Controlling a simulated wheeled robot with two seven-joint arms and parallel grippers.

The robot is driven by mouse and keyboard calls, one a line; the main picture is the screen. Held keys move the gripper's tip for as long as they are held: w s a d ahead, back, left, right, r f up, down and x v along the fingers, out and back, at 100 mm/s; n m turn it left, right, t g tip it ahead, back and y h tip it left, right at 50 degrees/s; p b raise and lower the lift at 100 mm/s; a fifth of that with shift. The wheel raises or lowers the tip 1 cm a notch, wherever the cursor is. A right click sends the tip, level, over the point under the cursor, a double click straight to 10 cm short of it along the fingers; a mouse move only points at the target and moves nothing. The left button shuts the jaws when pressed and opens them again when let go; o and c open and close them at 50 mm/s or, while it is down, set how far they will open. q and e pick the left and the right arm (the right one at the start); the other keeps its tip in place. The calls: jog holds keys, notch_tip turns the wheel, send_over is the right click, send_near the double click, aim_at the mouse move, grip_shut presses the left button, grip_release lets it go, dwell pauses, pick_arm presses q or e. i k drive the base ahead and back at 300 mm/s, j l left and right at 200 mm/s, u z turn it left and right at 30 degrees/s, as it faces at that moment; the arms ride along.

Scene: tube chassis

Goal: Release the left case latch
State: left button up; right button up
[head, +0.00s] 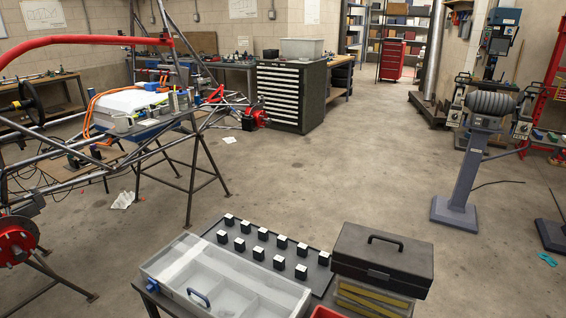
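A grey case with a clear lid and inner compartments (262,307) lies on the near table at the bottom of the head view. Its lid looks closed. A blue latch (152,286) sits at its near left corner, and a blue handle (199,298) is on its front side. Whether the latch is fastened is too small to tell. The near right part of the case is cut off by the picture edge. Neither of my grippers shows in the head view.
A black toolbox (382,256) on a clear organizer (370,298) stands right of the case. Behind the case, a dark tray (318,284) holds several black-and-white blocks. A tube chassis (105,150) is at left, and a grey pedestal (465,185) at right.

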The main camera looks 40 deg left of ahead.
aim_at(153, 285)
jog(key=u, duration=1.9)
